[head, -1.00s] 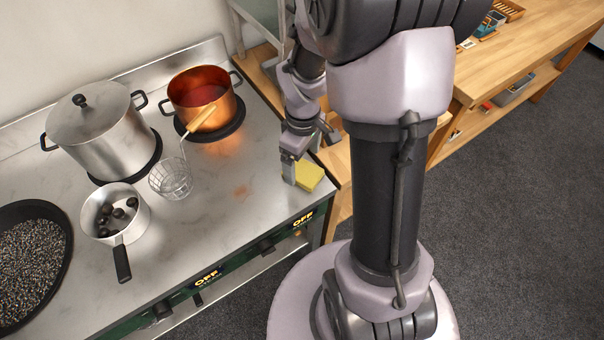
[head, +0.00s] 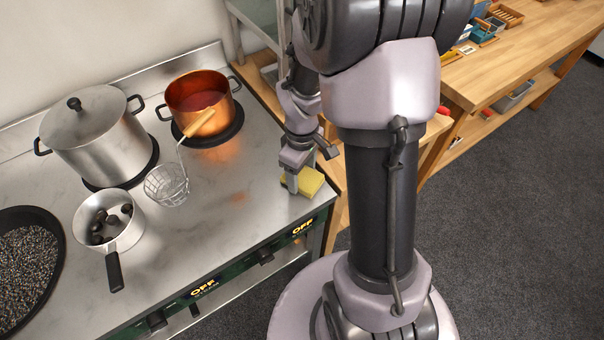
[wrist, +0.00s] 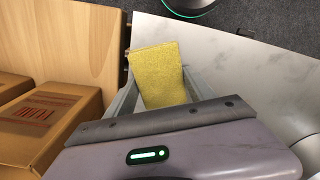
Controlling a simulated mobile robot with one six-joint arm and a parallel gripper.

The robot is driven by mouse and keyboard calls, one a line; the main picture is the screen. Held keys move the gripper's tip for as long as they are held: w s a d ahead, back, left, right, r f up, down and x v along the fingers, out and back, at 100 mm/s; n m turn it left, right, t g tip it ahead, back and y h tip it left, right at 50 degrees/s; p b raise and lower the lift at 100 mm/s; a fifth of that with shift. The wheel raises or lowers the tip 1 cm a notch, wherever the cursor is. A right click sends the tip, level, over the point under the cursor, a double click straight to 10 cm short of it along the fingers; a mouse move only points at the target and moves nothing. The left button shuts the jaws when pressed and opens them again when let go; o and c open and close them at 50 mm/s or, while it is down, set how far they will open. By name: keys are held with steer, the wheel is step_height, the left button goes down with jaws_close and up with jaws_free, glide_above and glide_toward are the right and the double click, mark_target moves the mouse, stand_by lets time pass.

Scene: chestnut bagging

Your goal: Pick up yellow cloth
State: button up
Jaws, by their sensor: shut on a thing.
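The yellow cloth (head: 308,182) is a small folded pad at the right front corner of the stove top in the head view. My gripper (head: 303,183) is over it, pointing down, with its fingers at the cloth. In the wrist view the cloth (wrist: 158,76) lies between the two fingers of my gripper (wrist: 160,92), which is shut on it. The head view does not clearly show whether the cloth is clear of the surface.
The stove top (head: 222,222) holds a lidded steel pot (head: 95,140), a copper pot (head: 200,98), a wire basket (head: 167,187), a saucepan (head: 124,233) with dark chestnuts and a black pan (head: 28,270). Cardboard boxes (wrist: 50,118) stand left in the wrist view.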

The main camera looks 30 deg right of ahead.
mark_target(302, 175)
steer(key=shift+r, duration=0.5)
step_height(302, 175, up, 3)
steer(key=shift+f+p, duration=0.15)
steer(key=shift+p, duration=0.95)
steer(key=s+a+r+b, duration=0.1)
steer(key=s+a+b, duration=0.7)
steer(key=s, duration=0.5)
steer(key=shift+s+a, duration=0.2)
steer(key=shift+a, duration=0.25)
